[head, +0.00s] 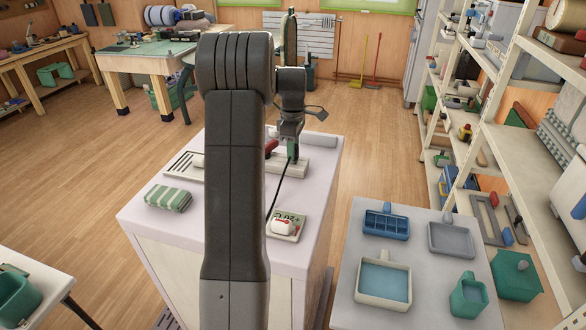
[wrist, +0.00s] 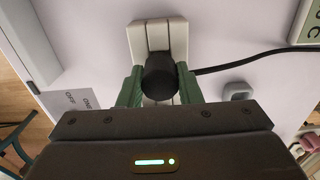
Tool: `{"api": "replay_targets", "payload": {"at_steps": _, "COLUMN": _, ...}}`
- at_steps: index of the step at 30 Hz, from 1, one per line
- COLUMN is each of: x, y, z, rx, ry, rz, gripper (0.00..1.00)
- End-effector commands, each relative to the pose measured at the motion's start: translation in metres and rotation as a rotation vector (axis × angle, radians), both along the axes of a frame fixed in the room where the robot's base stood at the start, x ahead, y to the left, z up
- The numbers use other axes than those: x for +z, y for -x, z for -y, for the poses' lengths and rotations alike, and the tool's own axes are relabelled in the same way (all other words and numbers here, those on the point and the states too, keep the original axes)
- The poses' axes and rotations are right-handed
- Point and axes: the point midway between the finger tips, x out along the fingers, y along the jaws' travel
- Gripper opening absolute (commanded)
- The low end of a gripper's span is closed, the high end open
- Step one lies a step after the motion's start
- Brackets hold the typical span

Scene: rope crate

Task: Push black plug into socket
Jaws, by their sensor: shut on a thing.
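The black plug (wrist: 159,78) sits between the green fingers of my gripper (wrist: 159,88) in the wrist view, and they are shut on it. Its black cord (wrist: 235,63) runs off to the right. The white socket block (wrist: 150,36) lies directly beyond and under the plug; whether the plug is seated or just above it, I cannot tell. In the head view my gripper (head: 291,152) points down over the far part of the white bench top (head: 318,192), and the cord (head: 279,188) trails toward the front. The plug itself is hard to make out there.
A green striped block (head: 168,198) lies at the bench's left. A labelled box with a white item (head: 286,226) is at the front right. A small grey piece (wrist: 238,91) lies right of the socket in the wrist view. A side table with trays (head: 383,284) stands at right.

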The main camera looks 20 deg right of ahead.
Motion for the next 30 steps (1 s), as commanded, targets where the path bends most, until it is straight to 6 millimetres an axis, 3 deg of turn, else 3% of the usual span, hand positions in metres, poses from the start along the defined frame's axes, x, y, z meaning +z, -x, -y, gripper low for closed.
{"api": "replay_targets", "payload": {"at_steps": 30, "x": -0.012, "y": 0.000, "z": 0.000, "rx": 0.000, "ry": 0.000, "rz": 0.000, "gripper": 0.02}}
